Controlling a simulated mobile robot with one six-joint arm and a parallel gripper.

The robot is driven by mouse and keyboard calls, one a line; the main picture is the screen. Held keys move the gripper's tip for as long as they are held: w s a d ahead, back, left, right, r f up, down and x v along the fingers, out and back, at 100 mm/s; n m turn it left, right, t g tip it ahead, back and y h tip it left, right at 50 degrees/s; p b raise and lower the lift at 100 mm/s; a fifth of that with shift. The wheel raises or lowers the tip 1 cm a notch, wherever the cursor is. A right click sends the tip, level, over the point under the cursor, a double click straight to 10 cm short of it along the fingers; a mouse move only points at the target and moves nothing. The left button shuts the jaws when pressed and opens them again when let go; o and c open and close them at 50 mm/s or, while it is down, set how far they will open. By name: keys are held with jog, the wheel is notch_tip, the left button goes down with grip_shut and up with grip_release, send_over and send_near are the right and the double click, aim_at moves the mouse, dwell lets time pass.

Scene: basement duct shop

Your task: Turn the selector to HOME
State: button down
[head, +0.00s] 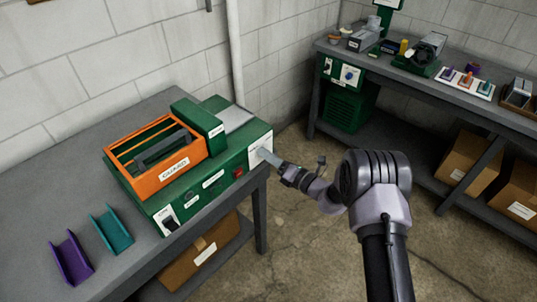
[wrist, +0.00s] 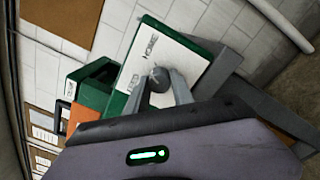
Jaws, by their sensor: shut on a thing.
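The green machine (head: 205,190) stands on the left bench with a white selector panel at its right front. My gripper (head: 270,157) reaches this panel from the right and hides the knob in the head view. In the wrist view, the round grey selector knob (wrist: 159,74) sits on the white panel (wrist: 185,62). HOME is printed above the knob, and a second word, apparently FEED, to its left. My gripper (wrist: 161,83) is shut on the knob, a finger on each side. Which word the knob points at cannot be told.
An orange guard frame (head: 185,167) lies on top of the machine. A red switch (head: 238,172) is on its front, left of my gripper. Purple (head: 71,258) and teal (head: 111,230) channels lie on the bench. The floor between the benches is clear.

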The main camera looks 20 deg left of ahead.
jog(key=shift+m+p, duration=0.45)
jog(key=shift+m, duration=1.85)
jog(key=c, duration=1.1)
grip_release()
jog(key=p+v, duration=0.2)
jog(key=v, duration=1.5)
jog(key=shift+s+d+p, duration=0.15)
jog(key=shift+s+p, duration=0.05)
jog(key=shift+p, duration=0.2)
